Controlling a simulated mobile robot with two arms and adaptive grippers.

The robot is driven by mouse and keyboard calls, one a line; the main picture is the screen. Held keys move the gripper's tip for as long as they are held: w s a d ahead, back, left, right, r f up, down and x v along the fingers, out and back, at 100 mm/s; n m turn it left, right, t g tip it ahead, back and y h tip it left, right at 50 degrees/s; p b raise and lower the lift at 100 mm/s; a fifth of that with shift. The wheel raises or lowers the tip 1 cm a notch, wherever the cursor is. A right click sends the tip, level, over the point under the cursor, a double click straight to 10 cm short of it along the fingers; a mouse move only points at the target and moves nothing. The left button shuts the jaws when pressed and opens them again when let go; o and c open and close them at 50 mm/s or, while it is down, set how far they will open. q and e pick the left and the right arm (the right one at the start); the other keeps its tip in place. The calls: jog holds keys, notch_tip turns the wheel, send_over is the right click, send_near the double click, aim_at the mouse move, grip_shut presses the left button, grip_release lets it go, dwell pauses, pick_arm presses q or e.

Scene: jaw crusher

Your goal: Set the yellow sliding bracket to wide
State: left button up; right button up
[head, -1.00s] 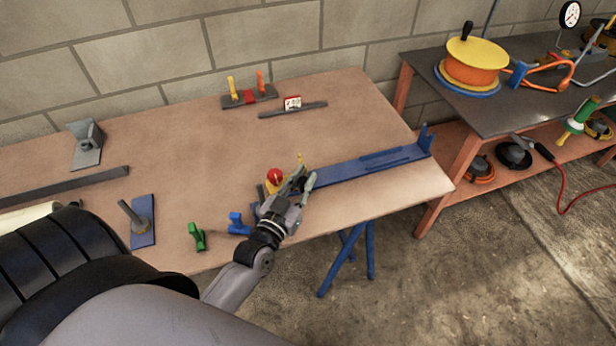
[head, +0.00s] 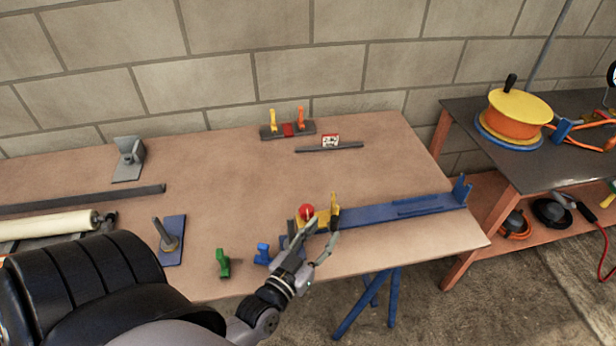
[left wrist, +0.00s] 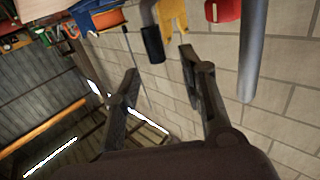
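The yellow sliding bracket (head: 322,219) sits near the left end of the long blue rail (head: 400,210), with a red ball knob (head: 306,211) at its left. An upright yellow tab rises at its right side. My left gripper (head: 326,238) is just in front of the bracket, its two fingers apart and nothing visible between them. In the left wrist view the fingers (left wrist: 159,61) are spread, and a yellow part (left wrist: 172,18) and a red part (left wrist: 222,10) show beyond the tips. I cannot tell whether a finger touches the bracket. My right gripper is not in view.
A blue clamp (head: 263,254) and a green clamp (head: 223,263) stand left of my gripper near the table's front edge. A blue plate with a post (head: 170,243) lies farther left. The middle of the table (head: 240,190) is clear.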

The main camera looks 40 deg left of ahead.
pick_arm(q)
jog(key=s, duration=0.6)
jog(key=shift+s+d, duration=0.2)
jog(key=shift+d, duration=0.05)
